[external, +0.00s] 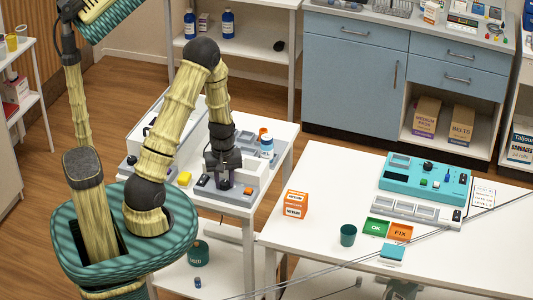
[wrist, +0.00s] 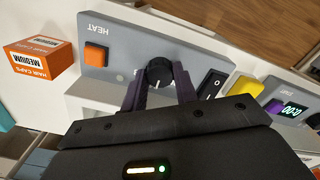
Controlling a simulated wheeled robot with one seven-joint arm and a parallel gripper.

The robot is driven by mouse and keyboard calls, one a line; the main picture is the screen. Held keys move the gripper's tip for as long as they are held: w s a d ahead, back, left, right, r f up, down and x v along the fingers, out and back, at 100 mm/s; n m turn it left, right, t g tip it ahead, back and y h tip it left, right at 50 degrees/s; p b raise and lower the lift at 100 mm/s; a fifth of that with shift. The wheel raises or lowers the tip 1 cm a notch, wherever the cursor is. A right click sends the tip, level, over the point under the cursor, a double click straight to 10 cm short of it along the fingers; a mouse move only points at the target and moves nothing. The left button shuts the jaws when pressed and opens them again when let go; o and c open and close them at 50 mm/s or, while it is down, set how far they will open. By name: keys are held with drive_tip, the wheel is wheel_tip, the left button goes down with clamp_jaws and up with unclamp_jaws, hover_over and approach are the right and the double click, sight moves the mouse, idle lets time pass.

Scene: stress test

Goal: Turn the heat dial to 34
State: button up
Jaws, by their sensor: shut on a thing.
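The heat dial (wrist: 159,72) is a round black knob with a white pointer line on a grey panel marked HEAT (wrist: 101,30) in the wrist view. My gripper (wrist: 160,85) has its two purple fingers on either side of the dial, shut on it. In the external view my gripper (external: 223,178) reaches down to the front panel of the machine (external: 205,192) on the white cart. The dial is hidden there by the gripper. No scale numbers are readable in either view.
Beside the dial are an orange button (wrist: 95,54), a black rocker switch (wrist: 211,85), a yellow button (wrist: 245,86) and a display (wrist: 293,109). A box marked HAIR CAPS MEDIUM (wrist: 40,62) stands nearby.

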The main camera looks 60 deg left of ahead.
sight(225, 182)
drive_tip(key=shift+w, duration=0.1)
idle(0.3)
drive_tip(key=o, duration=0.7)
drive_tip(key=shift+r, duration=0.15)
wheel_tip(225, 182, up, 17)
drive_tip(key=shift+r, duration=0.1)
idle(0.5)
drive_tip(key=s+d+m+t, duration=0.1)
drive_tip(key=d+m+t, duration=0.1)
drive_tip(key=d+m, duration=1.3)
drive_tip(key=d+f, duration=0.1)
drive_tip(key=d, duration=0.4)
drive_tip(key=shift+s+d+t, duration=0.3)
drive_tip(key=shift+s, duration=0.1)
